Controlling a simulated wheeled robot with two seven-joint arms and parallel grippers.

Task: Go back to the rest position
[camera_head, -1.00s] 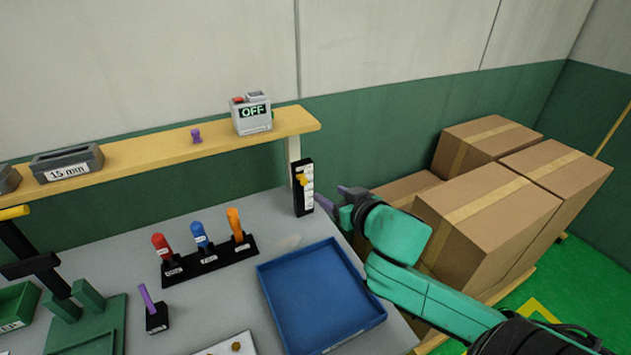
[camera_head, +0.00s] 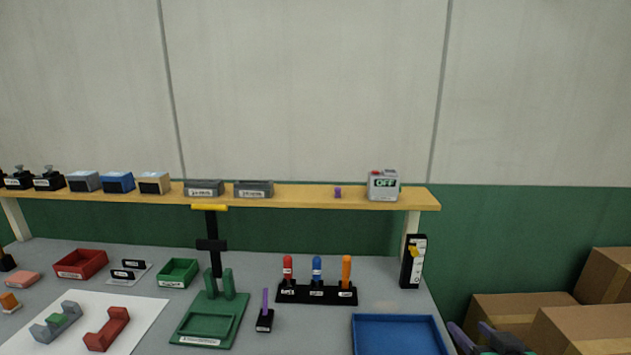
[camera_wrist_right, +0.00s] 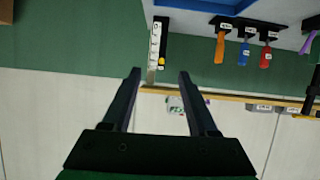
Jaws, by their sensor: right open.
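My right gripper (camera_head: 484,338) shows at the bottom edge of the head view, to the right of the blue tray (camera_head: 400,335). In the right wrist view the same gripper (camera_wrist_right: 159,75) has its two dark fingers spread apart with nothing between them. Past the fingers are the green wall and the upright black holder with a white scale and yellow slider; this holder (camera_head: 413,262) stands at the bench's right end. My left gripper is not in view.
The grey bench (camera_head: 255,272) bears a rack of coloured-handled tools (camera_head: 317,292), a green fixture (camera_head: 213,320) and small trays. A yellow shelf (camera_head: 300,195) behind carries bins and a grey box reading OFF (camera_head: 383,185). Cardboard boxes (camera_head: 580,325) stand at the right.

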